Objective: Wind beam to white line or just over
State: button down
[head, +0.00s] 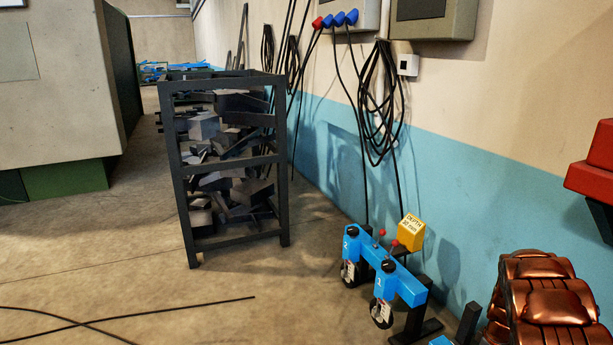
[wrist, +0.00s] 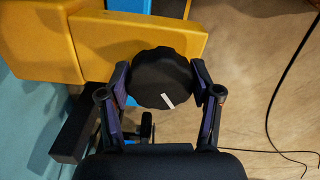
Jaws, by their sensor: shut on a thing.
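In the wrist view my gripper (wrist: 164,82) has its two fingers against opposite sides of a round black knob (wrist: 158,68). A short white mark (wrist: 167,101) lies near the knob's lower edge, slanting. Behind the knob is a yellow arm (wrist: 135,37) joined to a larger yellow block (wrist: 40,38), with a blue part (wrist: 126,6) at the top. I cannot tell which of these is the beam, nor see a separate white line. My gripper does not show in the head view.
The head view shows a blue stand (head: 411,286) with units marked 1 and 2, and a yellow sign (head: 411,232) reading DEPTH 30 mm. A black rack (head: 284,160) of dark scraps stands behind. Copper coils (head: 545,300) are at right. Cables (head: 130,312) lie on the floor.

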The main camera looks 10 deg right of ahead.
jog(key=shift+m, duration=2.1)
jog(key=shift+m, duration=1.9)
jog(key=shift+m, duration=2)
